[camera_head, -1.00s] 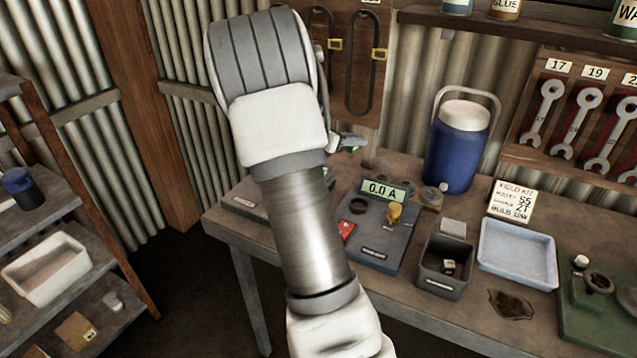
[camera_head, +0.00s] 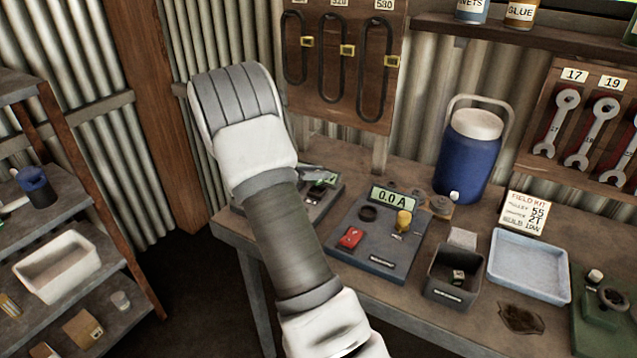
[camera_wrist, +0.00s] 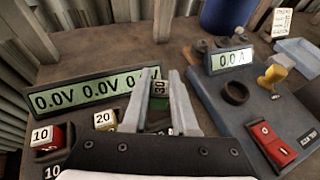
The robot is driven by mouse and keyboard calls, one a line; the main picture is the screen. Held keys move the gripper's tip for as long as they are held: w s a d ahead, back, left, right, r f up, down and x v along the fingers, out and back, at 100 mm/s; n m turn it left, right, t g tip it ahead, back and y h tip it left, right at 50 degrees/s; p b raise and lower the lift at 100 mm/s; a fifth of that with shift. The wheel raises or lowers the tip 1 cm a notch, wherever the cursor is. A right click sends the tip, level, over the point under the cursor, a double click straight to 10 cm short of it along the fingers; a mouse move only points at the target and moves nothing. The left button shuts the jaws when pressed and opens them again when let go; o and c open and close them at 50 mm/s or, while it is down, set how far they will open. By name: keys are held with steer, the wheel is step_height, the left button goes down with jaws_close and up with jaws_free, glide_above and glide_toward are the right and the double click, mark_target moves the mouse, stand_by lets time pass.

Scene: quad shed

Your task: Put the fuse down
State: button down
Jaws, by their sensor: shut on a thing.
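My gripper (camera_wrist: 160,76) is shut on a green fuse (camera_wrist: 160,102) marked 30, which sits between the fingers. It is over a grey panel with a voltage display (camera_wrist: 84,94) reading 0.0V. A red fuse (camera_wrist: 62,134) marked 10 and a yellow fuse (camera_wrist: 104,122) marked 20 stand along this panel. In the head view, my gripper (camera_head: 318,172) is at the panel, partly behind my arm. I cannot tell whether the held fuse touches the panel.
The ammeter board (camera_head: 376,235), reading 0.0 A, stands to the right with a red switch (camera_head: 350,238) and yellow knob (camera_head: 403,220). Further right are a dark bin (camera_head: 452,292), a blue tray (camera_head: 528,265) and a blue cooler (camera_head: 468,155). Shelves (camera_head: 75,265) stand at left.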

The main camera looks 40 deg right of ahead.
mark_target(314, 184)
steer(key=shift+f, duration=1.6)
steer(key=shift+f, duration=0.1)
steer(key=shift+f+b, duration=0.15)
steer(key=shift+b, duration=0.15)
steer(key=c, duration=0.7)
jaws_free()
